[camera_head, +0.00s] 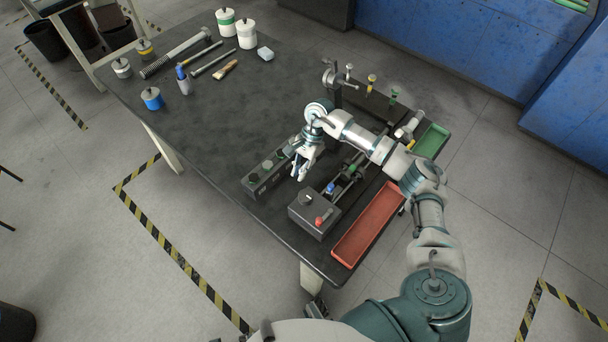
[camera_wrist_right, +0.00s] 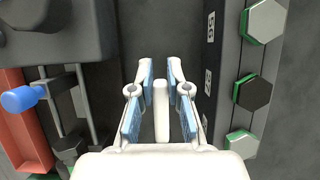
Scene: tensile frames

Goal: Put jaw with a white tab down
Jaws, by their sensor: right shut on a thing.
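My right gripper (camera_head: 300,174) points down over the table, between the dark jaw rack (camera_head: 250,184) and the grey box. In the right wrist view my right gripper (camera_wrist_right: 161,88) is shut, and a narrow white piece, taken as the white tab (camera_wrist_right: 162,112) of the jaw, stands between its blue pads. The rest of that jaw is hidden. In the right wrist view the rack (camera_wrist_right: 222,90) stands right of the fingers and holds hexagonal jaws, including a black one (camera_wrist_right: 252,93) and a silver one with green edges (camera_wrist_right: 265,20). My left gripper is not in view.
A red tray (camera_head: 368,226) and a green tray (camera_head: 431,141) lie at the right edge. Bolts, tools and weights stand at the far left. The table's middle (camera_head: 210,115) is clear.

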